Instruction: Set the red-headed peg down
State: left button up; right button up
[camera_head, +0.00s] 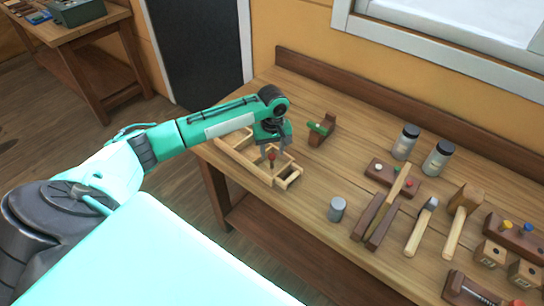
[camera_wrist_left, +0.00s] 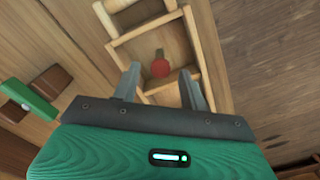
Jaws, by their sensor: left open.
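The red-headed peg (camera_head: 271,156) is at the wooden tray (camera_head: 240,142) on the workbench, below my left gripper (camera_head: 270,149). In the left wrist view the peg's round red head (camera_wrist_left: 160,69) shows inside a tray compartment, with a short length of shaft beyond it. The tray's thin walls (camera_wrist_left: 150,27) run around it. My left gripper's two fingers (camera_wrist_left: 161,78) are spread apart, one on each side of the red head, with gaps between. I cannot tell how far the peg's lower end reaches down. My right gripper is not in view.
A brown block with a green part (camera_head: 318,129) stands behind the tray. A grey can (camera_head: 337,208), two jars (camera_head: 405,141), a mallet (camera_head: 462,215), a hammer (camera_head: 421,226) and peg blocks (camera_head: 513,237) lie to the right. Bare bench lies between tray and can.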

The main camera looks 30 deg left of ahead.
aim_at(273, 156)
pick_arm(q)
notch_tip(273, 156, up, 9)
jog(key=b, duration=0.1)
jog(key=shift+d, duration=0.1)
dwell(0.5)
